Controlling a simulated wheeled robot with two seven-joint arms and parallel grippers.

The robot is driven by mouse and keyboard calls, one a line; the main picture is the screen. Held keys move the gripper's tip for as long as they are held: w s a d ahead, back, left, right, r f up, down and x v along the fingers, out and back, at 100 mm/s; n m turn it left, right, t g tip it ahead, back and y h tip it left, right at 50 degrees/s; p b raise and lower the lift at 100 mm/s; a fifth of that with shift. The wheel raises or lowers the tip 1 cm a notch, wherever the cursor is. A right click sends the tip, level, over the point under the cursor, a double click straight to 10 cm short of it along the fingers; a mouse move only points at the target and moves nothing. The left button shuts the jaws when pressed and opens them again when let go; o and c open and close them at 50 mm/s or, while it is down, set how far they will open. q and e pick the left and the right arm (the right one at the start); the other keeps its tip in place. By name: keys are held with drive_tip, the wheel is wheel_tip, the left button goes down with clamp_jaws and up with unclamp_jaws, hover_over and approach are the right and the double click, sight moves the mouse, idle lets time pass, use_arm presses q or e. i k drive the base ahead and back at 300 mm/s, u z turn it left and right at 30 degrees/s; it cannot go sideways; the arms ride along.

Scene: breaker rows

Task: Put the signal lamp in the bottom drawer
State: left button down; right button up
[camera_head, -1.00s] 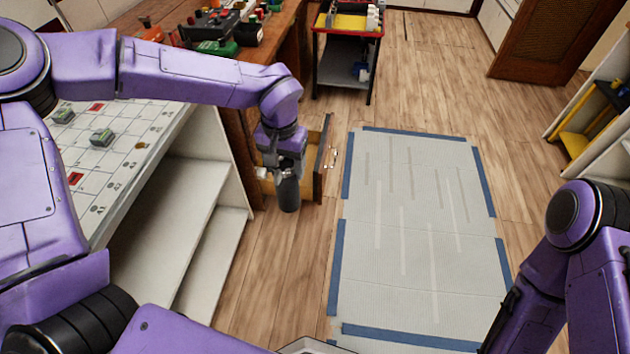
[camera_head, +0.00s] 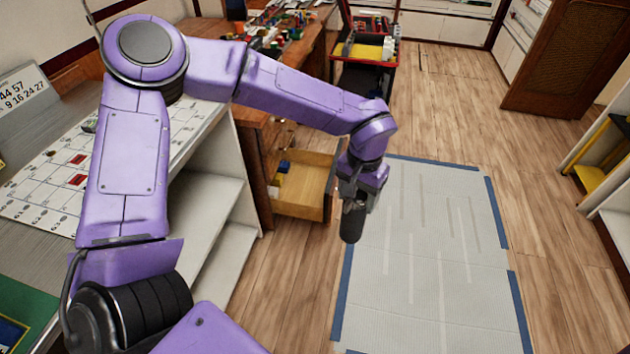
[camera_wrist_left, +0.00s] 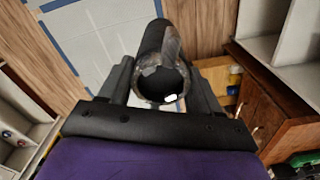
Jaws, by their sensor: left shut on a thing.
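A dark, cylindrical thing (camera_head: 352,222), apparently the signal lamp, hangs below my left gripper (camera_head: 354,192). In the left wrist view the same dark cylinder (camera_wrist_left: 152,45) sits between the two fingers of my left gripper (camera_wrist_left: 158,85), with a shiny, ring-like end facing the camera. The gripper is shut on it. An open wooden drawer (camera_head: 308,185) juts from the cabinet, and the gripper is just right of its front panel in the head view. Whether it is the lowest drawer is hard to tell. My right gripper is out of view.
Small blue and yellow items (camera_head: 281,172) lie in the drawer's inner left part. The wooden cabinet (camera_head: 250,150) and white shelves (camera_head: 205,205) stand left. A grey floor mat (camera_head: 430,260) edged with blue tape lies clear at right. A trolley (camera_head: 362,55) stands behind.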

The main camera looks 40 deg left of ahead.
sight(313, 190)
drive_tip(key=z, duration=0.3)
drive_tip(key=i, duration=2.05)
drive_tip(key=u, duration=1.55)
drive_tip(key=i, duration=0.8)
drive_tip(key=u, duration=0.75)
